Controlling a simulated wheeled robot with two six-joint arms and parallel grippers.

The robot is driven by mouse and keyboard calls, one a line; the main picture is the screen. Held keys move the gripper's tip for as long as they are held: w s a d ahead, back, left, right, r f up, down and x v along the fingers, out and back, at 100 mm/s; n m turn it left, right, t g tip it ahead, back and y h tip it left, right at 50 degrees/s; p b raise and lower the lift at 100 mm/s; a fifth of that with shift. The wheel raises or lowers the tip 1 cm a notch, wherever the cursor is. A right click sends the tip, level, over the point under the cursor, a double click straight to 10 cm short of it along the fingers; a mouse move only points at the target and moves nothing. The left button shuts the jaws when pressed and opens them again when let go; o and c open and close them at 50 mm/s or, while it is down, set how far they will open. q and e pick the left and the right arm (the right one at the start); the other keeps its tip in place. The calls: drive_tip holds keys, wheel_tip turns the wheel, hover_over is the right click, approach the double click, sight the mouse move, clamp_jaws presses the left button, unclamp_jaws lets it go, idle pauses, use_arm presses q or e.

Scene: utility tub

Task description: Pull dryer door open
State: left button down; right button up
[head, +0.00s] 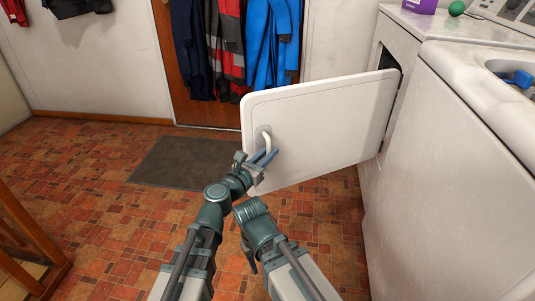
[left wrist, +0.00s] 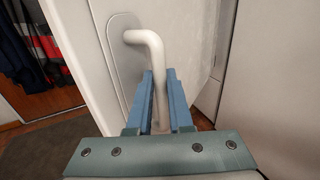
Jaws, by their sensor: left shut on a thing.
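The white dryer door (head: 325,125) stands swung wide open, hinged at its right edge on the dryer (head: 385,160). Its white bar handle (head: 265,138) sits near the door's free left edge. The handle also shows in the left wrist view (left wrist: 155,55), bent at the top and running down between the blue fingers. My left gripper (head: 263,158) is shut on the lower part of the handle; its fingers flank the bar in the left wrist view (left wrist: 160,105). My right arm shows at the bottom middle of the head view, but its fingers are not clear.
A second white machine (head: 460,150) stands at the right, in front of the dryer. A grey mat (head: 185,163) lies on the tiled floor behind the door's free edge. Clothes hang on a wooden door (head: 180,110) at the back. A wooden rail (head: 30,240) stands at lower left. The floor left of my arms is clear.

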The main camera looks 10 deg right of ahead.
use_arm(q)
drive_tip(key=shift+d, duration=0.1)
drive_tip(key=c, duration=0.8)
unclamp_jaws()
drive_tip(key=shift+c, duration=0.2)
drive_tip(key=shift+s, duration=0.1)
